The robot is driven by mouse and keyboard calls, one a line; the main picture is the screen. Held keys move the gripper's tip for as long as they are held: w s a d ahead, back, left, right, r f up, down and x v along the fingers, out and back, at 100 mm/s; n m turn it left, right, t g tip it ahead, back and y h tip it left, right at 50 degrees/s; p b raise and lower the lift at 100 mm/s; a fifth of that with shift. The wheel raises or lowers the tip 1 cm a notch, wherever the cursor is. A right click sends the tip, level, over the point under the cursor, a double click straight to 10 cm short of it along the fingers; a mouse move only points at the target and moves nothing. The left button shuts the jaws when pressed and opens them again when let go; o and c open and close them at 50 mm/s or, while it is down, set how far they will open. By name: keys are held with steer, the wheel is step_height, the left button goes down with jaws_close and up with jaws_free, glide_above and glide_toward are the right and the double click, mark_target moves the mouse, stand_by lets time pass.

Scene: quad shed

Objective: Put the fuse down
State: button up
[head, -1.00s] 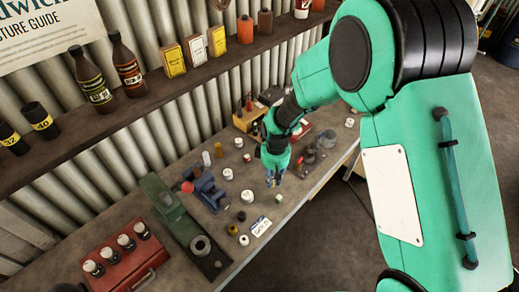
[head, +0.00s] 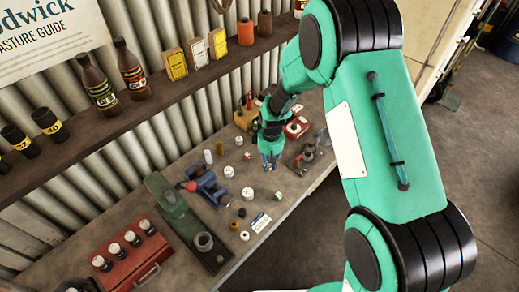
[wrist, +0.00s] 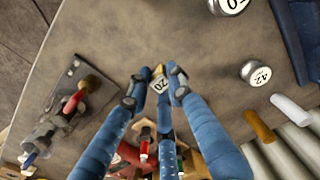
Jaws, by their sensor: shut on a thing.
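In the wrist view my gripper (wrist: 157,84) has its blue fingers closed around a small fuse (wrist: 161,87). The fuse has a white numbered label and a brass-coloured end. In the head view my gripper (head: 269,163) is over the grey workbench (head: 285,203), near its front edge. The fuse is too small to make out there. I cannot tell whether the fuse touches the bench top.
White labelled pieces (head: 247,193) and a blue vise (head: 207,186) stand left of my gripper. A mounted clamp-like device (wrist: 62,118) is on its other side.

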steer(key=shift+w, duration=0.15)
steer(key=w+a, duration=0.1)
steer(key=w, duration=0.4)
steer(key=w+a+f, duration=0.1)
steer(key=w, duration=0.4)
steer(key=w+a+p, duration=0.1)
steer(key=w, duration=0.4)
steer(key=shift+w+a+f, duration=0.2)
steer(key=shift+a+f, duration=0.05)
steer(key=shift+a, duration=0.05)
steer(key=shift+f, duration=0.1)
steer(key=shift+f+p, duration=0.3)
steer(key=shift+f, duration=1.35)
steer(key=shift+f, duration=0.15)
steer(key=o, duration=0.8)
